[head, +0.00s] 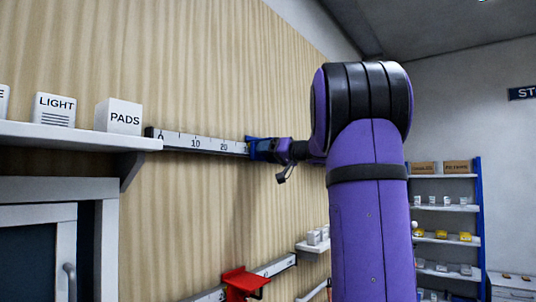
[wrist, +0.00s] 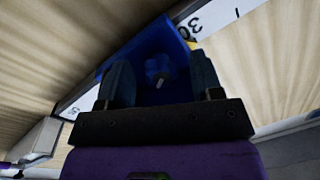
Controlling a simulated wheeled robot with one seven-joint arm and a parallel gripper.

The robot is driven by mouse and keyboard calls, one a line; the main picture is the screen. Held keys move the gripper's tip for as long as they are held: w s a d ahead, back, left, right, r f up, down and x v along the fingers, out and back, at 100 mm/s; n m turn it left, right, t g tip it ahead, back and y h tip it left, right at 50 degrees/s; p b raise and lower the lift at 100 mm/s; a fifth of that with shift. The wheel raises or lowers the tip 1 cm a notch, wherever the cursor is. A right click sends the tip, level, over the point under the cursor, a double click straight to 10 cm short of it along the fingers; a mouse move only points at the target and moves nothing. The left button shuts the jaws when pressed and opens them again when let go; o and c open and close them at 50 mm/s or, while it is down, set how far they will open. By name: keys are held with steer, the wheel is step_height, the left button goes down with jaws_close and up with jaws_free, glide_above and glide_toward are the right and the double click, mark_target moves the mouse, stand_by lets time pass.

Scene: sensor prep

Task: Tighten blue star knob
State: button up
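The blue star knob (wrist: 159,72) shows in the wrist view on the face of a blue slider block (wrist: 150,48). The block sits on a white ruler rail marked in tens, near the 30 mark. My gripper (wrist: 161,66) has its two dark fingers on either side of the knob, with a visible gap at each side. In the head view my gripper (head: 268,150) is up against the slider at the rail's (head: 205,143) right end and hides the knob. Whether the fingertips reach fully past the knob I cannot tell.
A white shelf (head: 75,135) with labelled boxes, one marked PADS (head: 119,117), is left of the rail. A lower rail with a red slider (head: 245,281) and a small shelf (head: 313,246) are below. The wooden wall lies close behind my gripper.

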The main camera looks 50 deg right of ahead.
steer(key=s+d, duration=0.1)
steer(key=s, duration=0.9)
steer(key=shift+s+d+f, duration=0.2)
steer(key=shift+s+d, duration=0.15)
steer(key=shift+d, duration=0.05)
